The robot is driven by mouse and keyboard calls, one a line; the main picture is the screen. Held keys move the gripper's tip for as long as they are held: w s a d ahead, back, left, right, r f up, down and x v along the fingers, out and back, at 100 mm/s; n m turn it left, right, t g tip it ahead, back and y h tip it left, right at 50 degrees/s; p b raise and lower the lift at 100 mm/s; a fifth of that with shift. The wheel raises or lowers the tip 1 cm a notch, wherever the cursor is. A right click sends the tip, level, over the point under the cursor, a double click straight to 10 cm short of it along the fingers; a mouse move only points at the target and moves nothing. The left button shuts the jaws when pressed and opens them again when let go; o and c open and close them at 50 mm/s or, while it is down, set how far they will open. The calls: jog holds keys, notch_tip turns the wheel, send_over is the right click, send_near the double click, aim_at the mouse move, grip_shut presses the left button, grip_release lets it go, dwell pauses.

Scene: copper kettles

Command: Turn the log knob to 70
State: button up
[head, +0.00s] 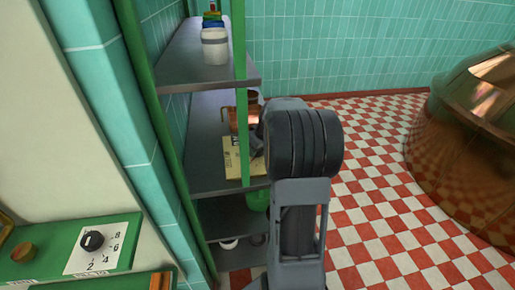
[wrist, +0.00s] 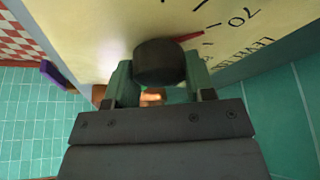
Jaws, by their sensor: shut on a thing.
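A dark round knob (wrist: 158,62) stands on a cream panel with black ticks in the wrist view. A red pointer (wrist: 190,38) reaches out from it to the right, towards the ticks near a printed 70 (wrist: 241,17). I cannot tell if it lines up exactly with the 70. My gripper (wrist: 158,82) is shut on the knob, one finger on each side. Other lettering on the panel is cut off and hard to read. In the head view, the cream panel (head: 236,160) is on a shelf, and my arm hides the knob.
Dark shelves (head: 205,140) with a green post (head: 241,95) stand beside my arm. A white jar (head: 215,46) is on the upper shelf. Another black knob (head: 92,241), numbered 2 to 8, is at lower left. A copper kettle (head: 470,130) stands right, on the checkered floor.

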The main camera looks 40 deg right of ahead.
jog(key=o, duration=0.9)
jog(key=shift+r, duration=0.15)
jog(key=v, duration=1.3)
jog(key=shift+s+r+p, duration=0.1)
jog(key=shift+r+p, duration=0.2)
jog(key=shift+a+f, duration=0.1)
